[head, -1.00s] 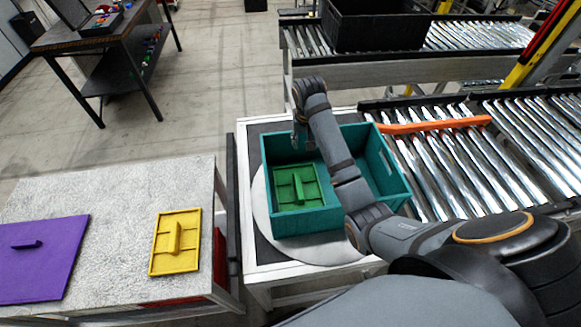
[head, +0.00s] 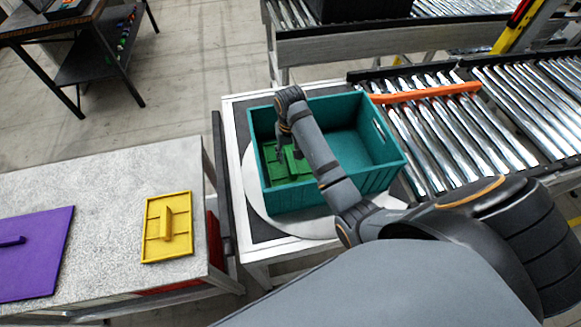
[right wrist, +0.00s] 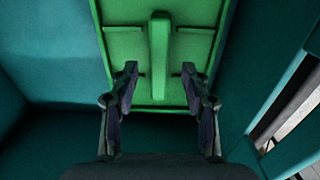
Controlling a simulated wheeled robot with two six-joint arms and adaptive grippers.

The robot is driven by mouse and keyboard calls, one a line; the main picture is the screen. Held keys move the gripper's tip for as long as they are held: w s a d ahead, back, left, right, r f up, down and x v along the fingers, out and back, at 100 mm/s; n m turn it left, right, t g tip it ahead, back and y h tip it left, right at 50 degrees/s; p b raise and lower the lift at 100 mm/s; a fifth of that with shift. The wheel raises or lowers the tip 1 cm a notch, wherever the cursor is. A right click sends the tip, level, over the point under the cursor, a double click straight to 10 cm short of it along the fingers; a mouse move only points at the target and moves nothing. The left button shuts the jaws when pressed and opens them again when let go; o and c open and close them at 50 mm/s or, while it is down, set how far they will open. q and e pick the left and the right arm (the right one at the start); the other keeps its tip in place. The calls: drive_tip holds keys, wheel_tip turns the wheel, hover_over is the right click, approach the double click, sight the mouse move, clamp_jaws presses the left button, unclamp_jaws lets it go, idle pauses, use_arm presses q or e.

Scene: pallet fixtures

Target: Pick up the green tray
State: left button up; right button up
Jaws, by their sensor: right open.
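The green tray (head: 276,163) lies inside the teal crate (head: 377,181), at its left end. It has a raised bar handle along its middle, which shows in the right wrist view (right wrist: 159,55). My right gripper (head: 288,153) reaches down into the crate over the tray. In the right wrist view my right gripper (right wrist: 160,90) is open, with one finger on each side of the handle and a gap on both sides. I cannot tell exactly how high the fingertips are above the tray. My arm hides part of the tray in the head view. My left gripper is not in view.
The crate stands on a round plate (head: 254,200) on a white-framed stand. A grey table to the left holds a yellow tray (head: 168,240) and a purple panel (head: 38,240). A roller conveyor (head: 440,135) with an orange bar (head: 425,92) lies to the right. The crate's right half is empty.

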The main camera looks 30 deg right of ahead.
sight(290, 160)
drive_tip(key=shift+d+f, duration=0.1)
drive_tip(key=shift+f, duration=1.45)
clamp_jaws()
